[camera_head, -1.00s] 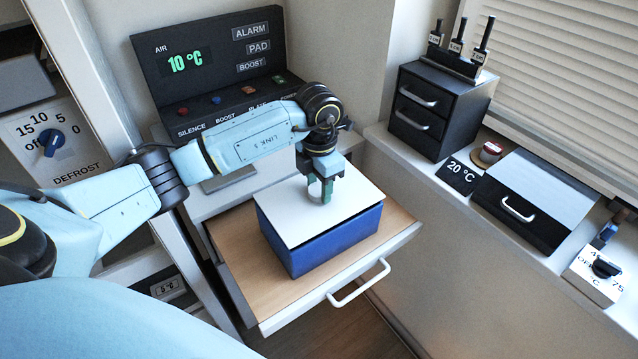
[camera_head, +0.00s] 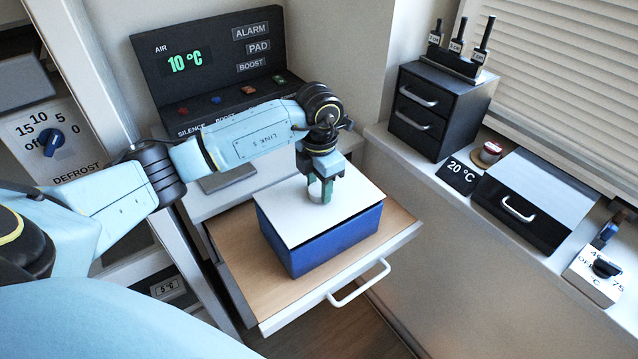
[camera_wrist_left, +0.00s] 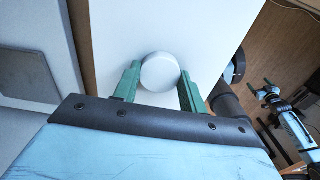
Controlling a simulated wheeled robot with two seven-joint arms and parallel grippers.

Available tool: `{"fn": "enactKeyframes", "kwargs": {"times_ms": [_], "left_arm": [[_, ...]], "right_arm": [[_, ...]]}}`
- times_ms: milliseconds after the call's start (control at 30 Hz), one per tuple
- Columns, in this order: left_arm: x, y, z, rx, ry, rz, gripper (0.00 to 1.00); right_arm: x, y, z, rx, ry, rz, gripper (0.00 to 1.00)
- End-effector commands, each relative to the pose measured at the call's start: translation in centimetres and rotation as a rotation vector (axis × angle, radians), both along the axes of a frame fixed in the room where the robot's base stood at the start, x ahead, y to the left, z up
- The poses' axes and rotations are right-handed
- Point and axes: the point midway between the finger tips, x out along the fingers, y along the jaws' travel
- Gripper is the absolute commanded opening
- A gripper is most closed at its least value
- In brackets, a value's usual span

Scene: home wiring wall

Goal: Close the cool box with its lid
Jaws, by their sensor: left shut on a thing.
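The blue cool box (camera_head: 325,246) stands in the open wooden drawer. My left gripper (camera_head: 321,197) points down over the middle of the lid. In the left wrist view its green fingers (camera_wrist_left: 158,82) are shut on the round pale knob (camera_wrist_left: 160,72) of the white lid (camera_wrist_left: 195,28). The far side of the box is hidden.
The pulled-out drawer (camera_head: 243,278) has bare wood around the box and a white handle (camera_head: 359,284) in front. A black control panel (camera_head: 212,70) stands behind. On the right ledge are a black drawer cabinet (camera_head: 436,110) and a low black box (camera_head: 520,205).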

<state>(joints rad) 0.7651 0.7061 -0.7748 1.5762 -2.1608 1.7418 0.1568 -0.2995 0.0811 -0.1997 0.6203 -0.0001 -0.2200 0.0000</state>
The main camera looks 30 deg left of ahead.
Motion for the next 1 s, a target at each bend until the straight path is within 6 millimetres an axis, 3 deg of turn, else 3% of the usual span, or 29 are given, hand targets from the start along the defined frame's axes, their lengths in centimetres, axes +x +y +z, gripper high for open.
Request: {"fn": "enactKeyframes", "kwargs": {"times_ms": [933,967,1000], "left_arm": [[0.0,0.0,-1.9,-0.001,-0.001,0.000,0.19],[0.0,0.0,-1.8,-0.001,-0.001,0.000,0.46],[0.0,0.0,-1.8,-0.001,-0.001,0.000,0.51]], "right_arm": [[-0.1,0.1,-1.5,0.001,0.001,0.000,0.85],[-0.1,0.1,-1.4,0.001,0.001,0.000,0.85],[-0.1,0.1,-1.4,0.001,0.001,0.000,0.85]]}}
